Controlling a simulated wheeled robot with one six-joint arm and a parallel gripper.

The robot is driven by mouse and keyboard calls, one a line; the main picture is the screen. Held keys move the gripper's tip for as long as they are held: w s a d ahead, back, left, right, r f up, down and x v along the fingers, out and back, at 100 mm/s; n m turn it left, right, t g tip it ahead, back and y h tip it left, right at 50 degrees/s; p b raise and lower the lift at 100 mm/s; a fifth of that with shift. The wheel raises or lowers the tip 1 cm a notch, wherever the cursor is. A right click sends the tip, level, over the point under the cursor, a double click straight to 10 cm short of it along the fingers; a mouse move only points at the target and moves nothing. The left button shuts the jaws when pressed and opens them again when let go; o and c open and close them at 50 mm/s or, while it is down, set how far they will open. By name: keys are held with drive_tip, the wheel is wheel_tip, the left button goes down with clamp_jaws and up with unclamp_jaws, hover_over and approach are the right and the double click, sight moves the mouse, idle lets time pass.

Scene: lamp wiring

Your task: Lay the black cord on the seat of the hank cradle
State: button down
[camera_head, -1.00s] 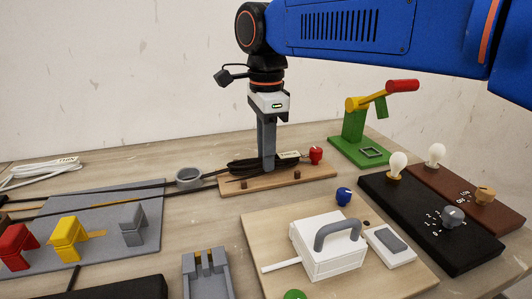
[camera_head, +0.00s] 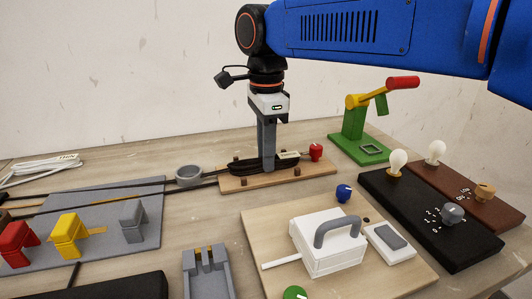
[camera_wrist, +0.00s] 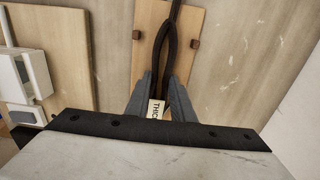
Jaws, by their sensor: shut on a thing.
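The black cord (camera_head: 245,167) is a looped hank with a pale tag (camera_head: 289,155). The tag also shows in the wrist view (camera_wrist: 155,109), partly readable. My gripper (camera_head: 268,166) points straight down and is shut on the hank. The hank lies over the wooden board of the hank cradle (camera_head: 235,184), along its length. In the wrist view the cord (camera_wrist: 166,40) runs between my fingers, over the board (camera_wrist: 148,70), between two small brown pegs (camera_wrist: 136,35). Whether the cord touches the board is unclear.
A red knob (camera_head: 316,151) stands at the cradle's right end, a grey ring (camera_head: 189,175) at its left. Right of it is a green stand with a crank (camera_head: 354,132). In front are a white box with a handle (camera_head: 327,248) and a blue knob (camera_head: 344,193).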

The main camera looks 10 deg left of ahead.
drive_tip(key=c, duration=1.5)
unclamp_jaws()
drive_tip(key=shift+o, duration=0.2)
